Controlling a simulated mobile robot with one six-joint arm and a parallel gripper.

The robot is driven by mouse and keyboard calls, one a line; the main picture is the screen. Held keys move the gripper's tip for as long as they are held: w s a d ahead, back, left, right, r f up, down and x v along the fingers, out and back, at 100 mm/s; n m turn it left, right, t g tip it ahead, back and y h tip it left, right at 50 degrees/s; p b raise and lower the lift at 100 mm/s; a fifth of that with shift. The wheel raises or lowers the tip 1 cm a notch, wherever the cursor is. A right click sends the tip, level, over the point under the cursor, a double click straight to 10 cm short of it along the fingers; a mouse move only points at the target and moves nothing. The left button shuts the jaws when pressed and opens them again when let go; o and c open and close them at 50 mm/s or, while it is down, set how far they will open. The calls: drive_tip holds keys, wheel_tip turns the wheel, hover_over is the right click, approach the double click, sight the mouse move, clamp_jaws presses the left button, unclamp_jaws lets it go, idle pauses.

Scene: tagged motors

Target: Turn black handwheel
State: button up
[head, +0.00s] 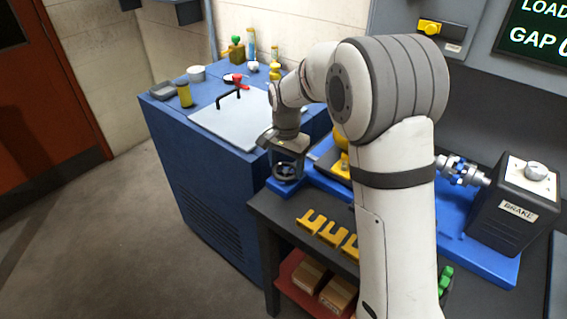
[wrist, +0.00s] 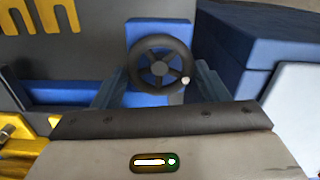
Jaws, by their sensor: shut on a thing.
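The black handwheel (wrist: 160,69) has spokes, a round hub and a small pale knob at the right of its rim. It stands at the left end of the blue base (head: 310,180). In the head view the handwheel (head: 287,171) shows just below my gripper (head: 287,160), partly covered by it. In the wrist view my gripper (wrist: 160,80) has one finger at each side of the wheel, and it is shut on the wheel. The exact contact of the fingertips with the rim is hard to see.
A blue cabinet (head: 205,190) with a pale lid (head: 228,125) and a black handle stands left of the bench. Bottles and small cups stand on the cabinet. Yellow fork-shaped pieces (head: 325,228) lie at the bench front. A black brake box (head: 512,205) stands at the right.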

drive_tip(key=m, duration=0.4)
drive_tip(key=shift+w+r+m, duration=0.2)
drive_tip(key=shift+r+m, duration=0.05)
drive_tip(key=shift+m, duration=0.05)
drive_tip(key=m, duration=0.5)
drive_tip(key=shift+s, duration=0.1)
drive_tip(key=m, duration=0.5)
drive_tip(key=shift+m, duration=0.4)
drive_tip(key=m, duration=0.4)
drive_tip(key=shift+s, duration=0.1)
drive_tip(key=shift+m, duration=0.3)
drive_tip(key=shift+c, duration=0.2)
drive_tip(key=shift+o, duration=0.2)
drive_tip(key=o, duration=0.7)
drive_tip(key=shift+f, duration=0.1)
drive_tip(key=shift+o, duration=1.3)
drive_tip(key=shift+s+f, duration=0.1)
